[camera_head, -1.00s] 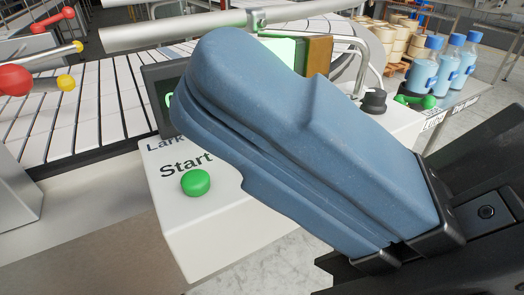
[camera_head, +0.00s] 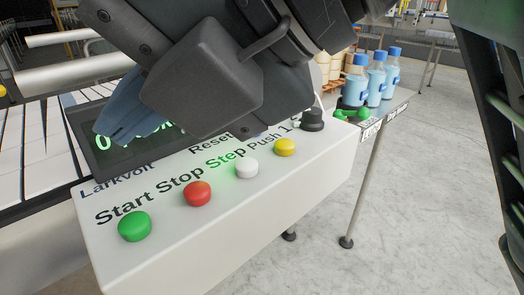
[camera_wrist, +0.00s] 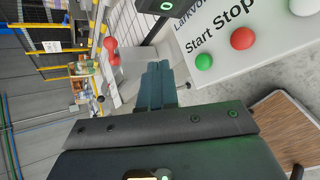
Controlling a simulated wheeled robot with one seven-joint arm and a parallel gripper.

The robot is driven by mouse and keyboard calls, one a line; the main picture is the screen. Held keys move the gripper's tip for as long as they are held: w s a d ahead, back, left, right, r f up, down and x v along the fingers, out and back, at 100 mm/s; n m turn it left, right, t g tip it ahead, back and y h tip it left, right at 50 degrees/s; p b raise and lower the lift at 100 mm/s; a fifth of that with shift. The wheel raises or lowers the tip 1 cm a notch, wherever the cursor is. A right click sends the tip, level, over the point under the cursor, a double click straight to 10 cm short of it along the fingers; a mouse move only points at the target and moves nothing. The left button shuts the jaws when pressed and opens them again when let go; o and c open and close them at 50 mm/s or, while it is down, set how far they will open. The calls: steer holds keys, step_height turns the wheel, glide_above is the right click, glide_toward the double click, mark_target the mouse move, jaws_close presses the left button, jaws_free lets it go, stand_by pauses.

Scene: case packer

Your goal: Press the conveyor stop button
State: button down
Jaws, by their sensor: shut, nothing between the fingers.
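The red button (camera_head: 197,194) under the word Stop sits on a white control box (camera_head: 240,235). It also shows in the wrist view (camera_wrist: 242,38). The green Start button (camera_head: 135,226) is to its left; a white button (camera_head: 246,168) under Step and a yellow button (camera_head: 284,147) are to its right. My gripper (camera_head: 115,128) has blue fingers, shut and empty, in front of the dark display (camera_head: 90,150), partly hidden by my wrist. In the wrist view the blue fingers (camera_wrist: 157,75) point past the box's left side, apart from the buttons.
A slatted conveyor (camera_head: 35,150) runs at the left behind the box. A black knob (camera_head: 312,120) stands at the box's far right end. Blue-capped bottles (camera_head: 375,80) stand on a side table behind. Floor to the right is clear.

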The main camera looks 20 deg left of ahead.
steer(key=w+t, duration=0.1)
steer(key=w+r+m+t+h, duration=0.1)
steer(key=w+t, duration=0.1)
steer(key=w+r+t+h, duration=0.1)
steer(key=w, duration=0.1)
steer(key=shift+d+r+t, duration=0.15)
steer(key=shift+t, duration=0.15)
steer(key=b, duration=0.5)
glide_above(204, 191)
step_height(204, 191, down, 8)
steer(key=shift+f, duration=0.1)
steer(key=shift+f+b, duration=0.35)
steer(key=shift+b, duration=0.1)
steer(key=shift+f, duration=0.1)
stand_by(1.5)
steer(key=shift+f+b, duration=0.3)
steer(key=shift+b, duration=0.25)
